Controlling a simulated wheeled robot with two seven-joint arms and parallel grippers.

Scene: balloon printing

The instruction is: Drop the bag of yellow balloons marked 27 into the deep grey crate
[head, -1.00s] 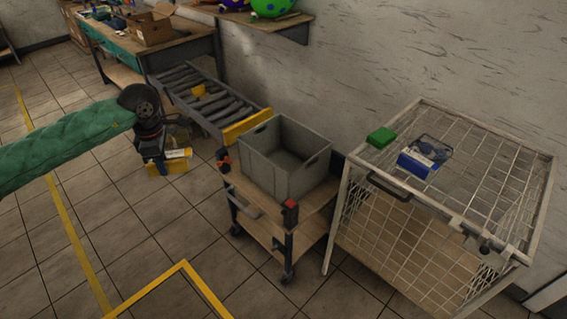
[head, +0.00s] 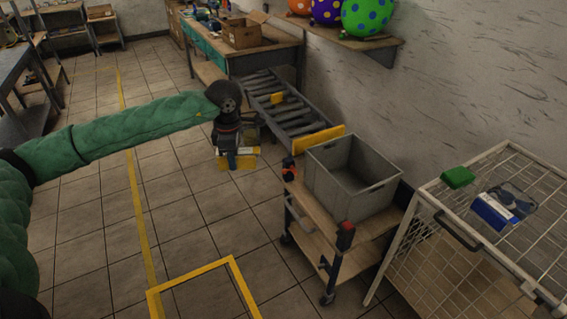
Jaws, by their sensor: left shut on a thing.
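My left gripper (head: 230,152) hangs down at the end of the green-sleeved arm, shut on a clear bag with a yellow and white label (head: 239,161). The number on the label is too small to read, and the gripper partly hides the bag. The deep grey crate (head: 335,192) stands on a wooden-topped trolley, right of the gripper and apart from it. The crate's visible inside looks empty. The bag is held in the air to the left of the crate, not over it. My right gripper is out of view.
A roller conveyor (head: 284,108) with a yellow end bar (head: 318,139) lies behind the crate. A wire cage (head: 470,215) at the right carries a green block (head: 457,177) and a blue-labelled bag (head: 493,211). Open tiled floor lies left of the trolley.

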